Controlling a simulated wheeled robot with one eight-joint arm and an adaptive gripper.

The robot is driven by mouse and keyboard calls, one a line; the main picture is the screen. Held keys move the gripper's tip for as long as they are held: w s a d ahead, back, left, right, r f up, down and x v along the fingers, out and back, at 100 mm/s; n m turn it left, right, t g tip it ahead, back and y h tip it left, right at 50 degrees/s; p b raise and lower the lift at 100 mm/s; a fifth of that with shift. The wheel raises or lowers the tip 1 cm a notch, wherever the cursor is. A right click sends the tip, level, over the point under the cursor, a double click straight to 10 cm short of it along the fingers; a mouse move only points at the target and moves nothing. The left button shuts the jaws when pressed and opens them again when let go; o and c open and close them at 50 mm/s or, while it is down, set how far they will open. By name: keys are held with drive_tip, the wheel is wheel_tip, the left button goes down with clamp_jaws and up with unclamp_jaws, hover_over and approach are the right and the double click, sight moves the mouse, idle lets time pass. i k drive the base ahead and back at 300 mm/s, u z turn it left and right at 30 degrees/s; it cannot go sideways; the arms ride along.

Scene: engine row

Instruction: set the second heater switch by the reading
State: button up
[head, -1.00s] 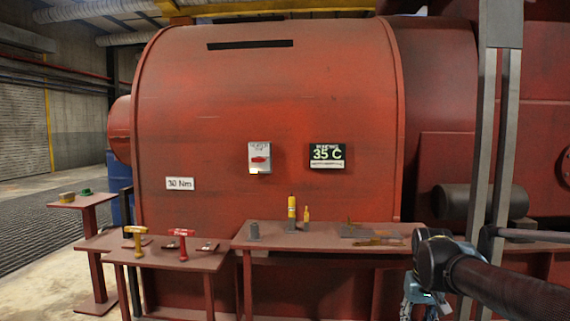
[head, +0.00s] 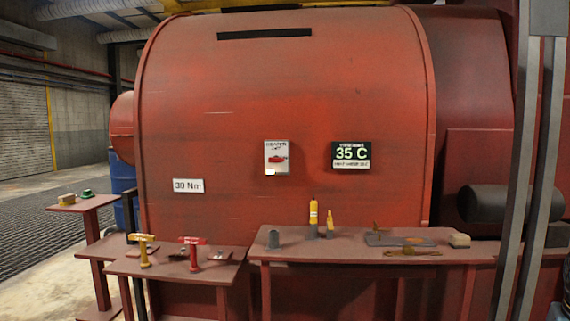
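A white switch plate (head: 277,157) with a red handle (head: 275,159) is mounted on the red engine casing in the head view. Its lettering is too small to read. A dark display (head: 351,154) to its right reads "35 C", with a line of small text below it that I cannot read surely. Only one switch plate shows clearly. My gripper is out of the picture.
A "30 Nm" sign (head: 188,186) is on the casing. A long red bench (head: 350,257) stands below with yellow tools, a grey cup and a board. A lower table (head: 180,268) holds yellow and red T-handled tools.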

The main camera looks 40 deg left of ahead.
sight(276, 159)
drive_tip(key=u, duration=0.05)
drive_tip(key=k, duration=1)
drive_tip(key=u, duration=1.05)
drive_tip(key=i, duration=1.05)
drive_tip(key=z, duration=0.05)
